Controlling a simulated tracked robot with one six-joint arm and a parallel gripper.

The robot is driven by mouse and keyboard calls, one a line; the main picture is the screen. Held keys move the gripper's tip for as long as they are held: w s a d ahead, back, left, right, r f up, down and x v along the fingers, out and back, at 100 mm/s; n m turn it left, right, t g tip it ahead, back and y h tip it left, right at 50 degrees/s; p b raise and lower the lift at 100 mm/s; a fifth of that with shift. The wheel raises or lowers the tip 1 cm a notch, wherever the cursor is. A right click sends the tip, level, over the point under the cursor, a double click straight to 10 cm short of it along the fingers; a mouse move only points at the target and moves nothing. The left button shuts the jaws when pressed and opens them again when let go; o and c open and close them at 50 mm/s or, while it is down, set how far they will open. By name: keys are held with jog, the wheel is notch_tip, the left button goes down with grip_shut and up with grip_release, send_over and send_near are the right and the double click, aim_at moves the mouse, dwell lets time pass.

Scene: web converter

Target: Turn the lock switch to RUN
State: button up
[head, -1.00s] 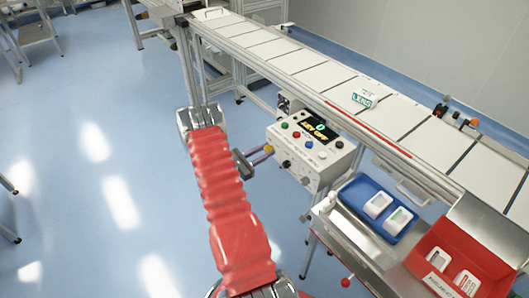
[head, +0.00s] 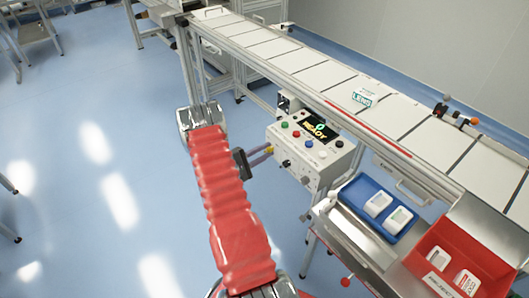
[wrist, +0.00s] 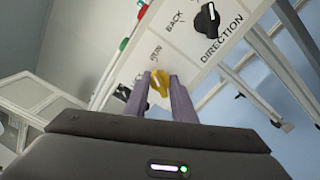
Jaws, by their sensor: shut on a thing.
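My gripper (wrist: 160,78) is shut on the yellow knob, with one purple finger on each side. The box's display (head: 317,130) reads READY in yellow.
A black DIRECTION knob (wrist: 207,20) sits up and right of the yellow knob, near BACK lettering. Coloured buttons (head: 297,134) line the box top. A conveyor (head: 300,70) runs behind; a blue tray (head: 362,198) and a red bin (head: 450,235) stand right.

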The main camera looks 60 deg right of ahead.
jog(key=m, duration=0.3)
jog(key=shift+m, duration=0.3)
jog(key=shift+o, duration=0.5)
jog(key=shift+s+m, duration=0.1)
jog(key=shift+m, duration=0.9)
jog(key=shift+f, duration=0.1)
jog(key=o, duration=1)
jog(key=v, duration=1.4)
